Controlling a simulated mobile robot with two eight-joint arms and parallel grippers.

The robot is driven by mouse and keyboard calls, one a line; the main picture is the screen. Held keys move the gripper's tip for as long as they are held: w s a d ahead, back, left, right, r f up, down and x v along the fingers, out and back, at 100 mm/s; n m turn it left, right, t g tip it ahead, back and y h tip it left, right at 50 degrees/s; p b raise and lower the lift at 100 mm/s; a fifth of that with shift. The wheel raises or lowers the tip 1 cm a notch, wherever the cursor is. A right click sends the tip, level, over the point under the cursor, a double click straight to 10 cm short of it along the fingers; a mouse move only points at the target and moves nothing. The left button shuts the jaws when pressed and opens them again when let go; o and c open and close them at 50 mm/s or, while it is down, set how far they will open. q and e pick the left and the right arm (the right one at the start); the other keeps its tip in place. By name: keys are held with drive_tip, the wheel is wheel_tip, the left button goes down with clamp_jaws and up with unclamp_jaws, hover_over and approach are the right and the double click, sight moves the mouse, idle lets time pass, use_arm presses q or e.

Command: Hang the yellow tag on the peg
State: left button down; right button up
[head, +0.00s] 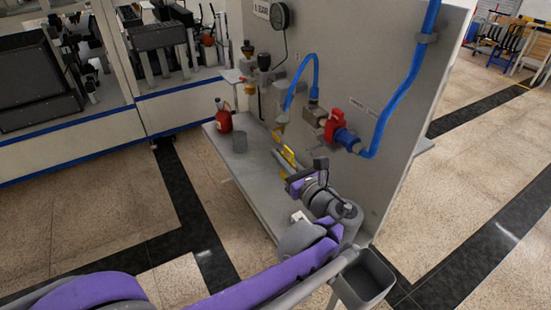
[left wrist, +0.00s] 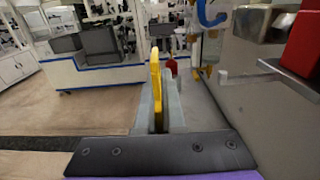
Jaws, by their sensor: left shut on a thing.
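My left gripper (head: 281,160) is shut on the yellow tag (head: 288,155), out over the grey bench beside the upright panel. In the left wrist view the tag (left wrist: 155,82) stands upright and edge-on between the grey fingers (left wrist: 160,108), its upper part sticking out past them. The gripper hides its lower part. The tag is apart from the panel (head: 350,60). I cannot pick out the peg with certainty. A small stub (left wrist: 222,73) shows on the panel in the left wrist view, too small to identify. My right gripper is not in view.
A grey bin (head: 365,280) is near.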

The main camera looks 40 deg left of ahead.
use_arm(q)
drive_tip(key=w+d+f+b, duration=0.1)
drive_tip(key=w+d, duration=0.1)
drive_tip(key=w, duration=0.4)
drive_tip(key=shift+w+d+f, duration=0.2)
drive_tip(key=shift+d, duration=0.15)
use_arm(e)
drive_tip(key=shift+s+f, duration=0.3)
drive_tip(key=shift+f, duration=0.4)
use_arm(q)
drive_tip(key=c, duration=1)
unclamp_jaws()
drive_tip(key=shift+o, duration=0.2)
drive_tip(key=shift+d, duration=0.1)
drive_tip(key=b+v, duration=0.1)
drive_tip(key=v, duration=0.9)
drive_tip(key=shift+s+d, duration=0.15)
drive_tip(key=shift+d, duration=0.1)
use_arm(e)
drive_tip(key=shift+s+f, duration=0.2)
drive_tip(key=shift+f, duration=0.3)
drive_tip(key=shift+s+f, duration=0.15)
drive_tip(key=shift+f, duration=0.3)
